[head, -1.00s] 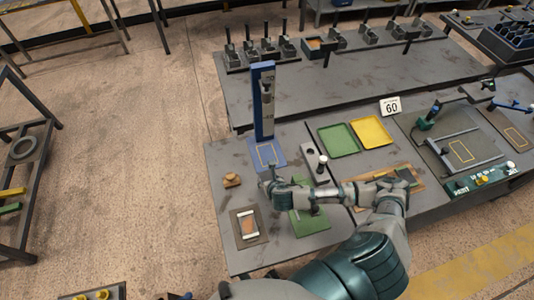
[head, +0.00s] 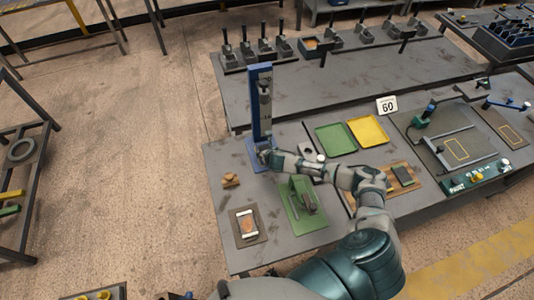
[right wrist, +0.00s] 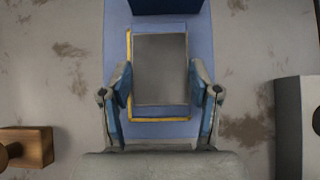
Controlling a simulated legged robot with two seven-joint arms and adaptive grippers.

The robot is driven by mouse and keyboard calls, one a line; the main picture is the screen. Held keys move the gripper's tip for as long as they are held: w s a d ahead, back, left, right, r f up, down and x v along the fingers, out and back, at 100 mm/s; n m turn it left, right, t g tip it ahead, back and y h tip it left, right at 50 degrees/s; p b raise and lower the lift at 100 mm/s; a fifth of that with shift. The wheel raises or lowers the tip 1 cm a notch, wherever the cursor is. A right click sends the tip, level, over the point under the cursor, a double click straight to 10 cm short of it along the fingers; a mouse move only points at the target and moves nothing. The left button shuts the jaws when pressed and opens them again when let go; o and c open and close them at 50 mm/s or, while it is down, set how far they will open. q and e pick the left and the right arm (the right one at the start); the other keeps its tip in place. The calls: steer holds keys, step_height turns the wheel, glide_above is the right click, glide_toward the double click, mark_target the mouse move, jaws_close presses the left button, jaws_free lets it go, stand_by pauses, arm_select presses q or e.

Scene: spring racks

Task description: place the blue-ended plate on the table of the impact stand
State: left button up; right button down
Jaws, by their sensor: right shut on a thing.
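The impact stand (head: 261,98) is a tall blue upright with a blue base table (head: 252,147) at the near work table's far left. My right gripper (head: 264,157) is low over that base and partly hides it. In the right wrist view my right gripper (right wrist: 160,92) is shut on the blue-ended plate (right wrist: 160,70), a flat grey rectangle between the fingers. Blue shows at both fingers. The plate covers most of a yellow outline (right wrist: 130,100) on the base; yellow shows at its left and lower edges. I cannot tell whether the plate touches the base. My left gripper is not in view.
A green stand (head: 298,215), a phone-like item on a brown mat (head: 246,228) and a small wooden piece (head: 231,180) lie nearby. Green (head: 335,140) and yellow trays (head: 368,131) are to the right. A grey block (right wrist: 297,125) is beside the base.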

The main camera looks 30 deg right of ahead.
steer(key=shift+w+a+f, duration=0.1)
steer(key=shift+a+f, duration=0.05)
steer(key=shift+f, duration=0.15)
steer(key=shift+a, duration=0.1)
steer(key=shift+f, duration=0.1)
steer(key=shift+c, duration=1.7)
jaws_free()
steer(key=shift+f, duration=0.1)
steer(key=shift+o, duration=0.5)
steer(key=shift+d, duration=0.2)
steer(key=v, duration=1.2)
steer(key=shift+a+p, duration=0.15)
steer(key=shift+p, duration=0.2)
